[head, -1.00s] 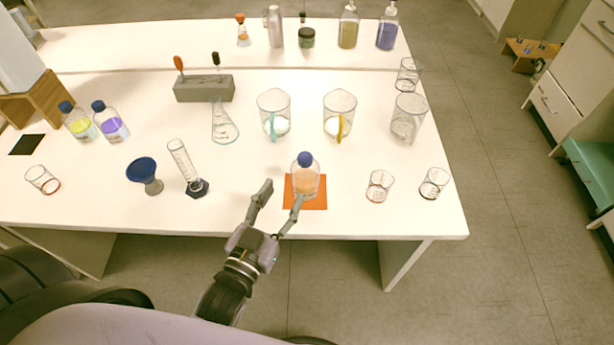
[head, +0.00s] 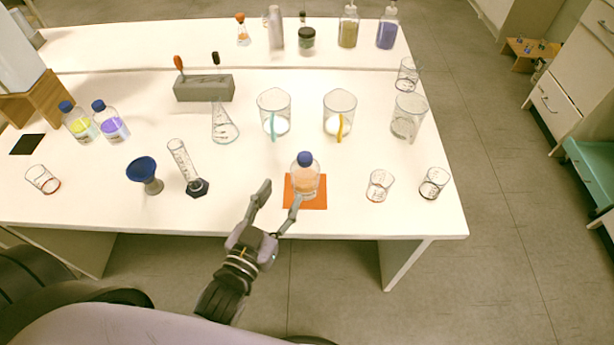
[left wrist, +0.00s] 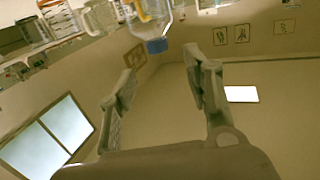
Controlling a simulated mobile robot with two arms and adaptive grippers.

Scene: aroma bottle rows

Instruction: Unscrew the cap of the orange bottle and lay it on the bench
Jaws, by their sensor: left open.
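The orange bottle (head: 305,181) stands upright on an orange mat (head: 318,203) near the bench's front edge. Its blue cap (head: 305,158) is on its top. My left gripper (head: 282,192) is open and empty, in front of and to the left of the bottle. Its right fingertip overlaps the mat's left side in the head view; whether it touches anything I cannot tell. In the left wrist view, the blue cap (left wrist: 157,45) shows above the gap between the open fingers (left wrist: 160,75). My right gripper is not in view.
On the bench (head: 250,215), a graduated cylinder (head: 183,160) and a blue funnel-shaped item (head: 142,170) stand to the left. Two small beakers (head: 380,186) (head: 433,184) stand to the right. Larger beakers (head: 274,112) (head: 339,115) stand behind.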

